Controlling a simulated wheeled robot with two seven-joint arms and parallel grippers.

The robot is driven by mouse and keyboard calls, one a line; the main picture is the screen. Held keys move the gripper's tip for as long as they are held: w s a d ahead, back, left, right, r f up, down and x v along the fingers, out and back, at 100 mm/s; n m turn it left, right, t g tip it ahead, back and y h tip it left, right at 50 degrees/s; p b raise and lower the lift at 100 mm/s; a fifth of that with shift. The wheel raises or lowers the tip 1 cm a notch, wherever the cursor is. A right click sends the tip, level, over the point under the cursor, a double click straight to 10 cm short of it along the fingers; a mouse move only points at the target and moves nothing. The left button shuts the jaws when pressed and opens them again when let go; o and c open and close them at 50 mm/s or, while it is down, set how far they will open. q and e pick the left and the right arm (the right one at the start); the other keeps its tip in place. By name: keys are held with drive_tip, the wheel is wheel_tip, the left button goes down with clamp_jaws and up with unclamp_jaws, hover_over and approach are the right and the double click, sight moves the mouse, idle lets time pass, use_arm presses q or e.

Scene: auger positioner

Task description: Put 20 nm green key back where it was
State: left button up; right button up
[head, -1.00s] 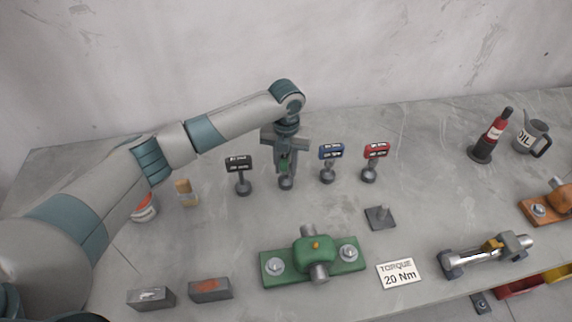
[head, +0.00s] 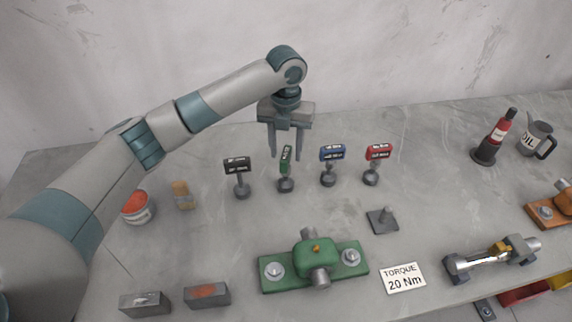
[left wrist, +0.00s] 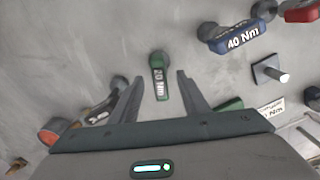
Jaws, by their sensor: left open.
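The green key (head: 287,158) stands upright on a round base in the row of torque keys, between the black key (head: 238,165) and the blue key (head: 332,153). Its head is turned compared with its neighbours. In the left wrist view the green key (left wrist: 159,79) reads 20 Nm and lies between the open fingers, apart from both. My left gripper (head: 287,157) is open and empty, pointing down above and behind the green key. My right gripper is not in view.
A red key (head: 379,152) stands right of the blue one. A grey post on a square plate (head: 382,220), a green fixture (head: 314,262) and a "TORQUE 20 Nm" card (head: 403,278) lie in front. An oil can (head: 536,139) is far right.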

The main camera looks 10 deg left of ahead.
use_arm(q)
drive_tip(key=shift+r+b, duration=0.7)
drive_tip(key=shift+r, duration=1.75)
drive_tip(key=shift+s, duration=0.1)
